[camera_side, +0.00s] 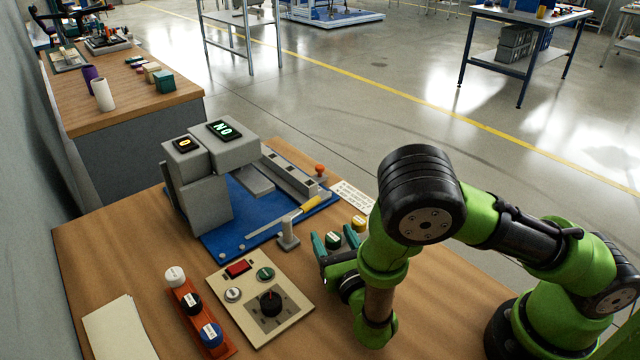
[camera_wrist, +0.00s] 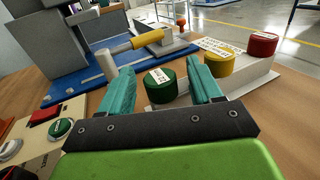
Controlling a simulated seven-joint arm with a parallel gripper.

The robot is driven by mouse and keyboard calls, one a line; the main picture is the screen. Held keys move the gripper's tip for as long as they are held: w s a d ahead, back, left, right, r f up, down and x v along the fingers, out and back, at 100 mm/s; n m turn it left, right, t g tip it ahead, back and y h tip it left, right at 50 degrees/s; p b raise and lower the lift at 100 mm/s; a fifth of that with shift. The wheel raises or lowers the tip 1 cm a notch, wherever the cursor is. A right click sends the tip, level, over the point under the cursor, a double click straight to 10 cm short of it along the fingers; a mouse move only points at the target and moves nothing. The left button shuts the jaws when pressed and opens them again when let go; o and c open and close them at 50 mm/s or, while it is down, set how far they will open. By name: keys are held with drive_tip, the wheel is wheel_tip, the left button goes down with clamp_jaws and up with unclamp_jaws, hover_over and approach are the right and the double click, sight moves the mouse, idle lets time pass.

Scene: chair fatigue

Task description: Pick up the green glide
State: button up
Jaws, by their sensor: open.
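The green glide (camera_wrist: 160,86) is a short dark green cylinder with a white label on top. In the wrist view it sits on a pale block between the two teal fingers of my gripper (camera_wrist: 163,88), with a gap on each side visible. In the side view the green glide (camera_side: 333,240) shows between the open fingers of my gripper (camera_side: 335,241). The lower part of the glide and its contact with the block are partly hidden by the gripper.
A yellow glide (camera_wrist: 220,63) and a red glide (camera_wrist: 262,45) stand to its right. A grey post (camera_side: 288,236) and a blue fixture plate (camera_side: 232,232) are behind. A control panel (camera_side: 298,306) and an orange rack (camera_side: 216,336) with several knobs are left.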

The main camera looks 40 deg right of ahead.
sight(333, 236)
drive_tip(key=shift+w+d, duration=0.1)
drive_tip(key=shift+w, duration=0.15)
drive_tip(key=c, duration=1)
drive_tip(key=shift+r, duration=0.1)
wheel_tip(333, 236, up, 16)
drive_tip(key=shift+f, duration=0.1)
idle(0.4)
drive_tip(key=x, duration=1)
drive_tip(key=f+x, duration=0.1)
drive_tip(key=x, duration=0.5)
drive_tip(key=shift+d, duration=0.4)
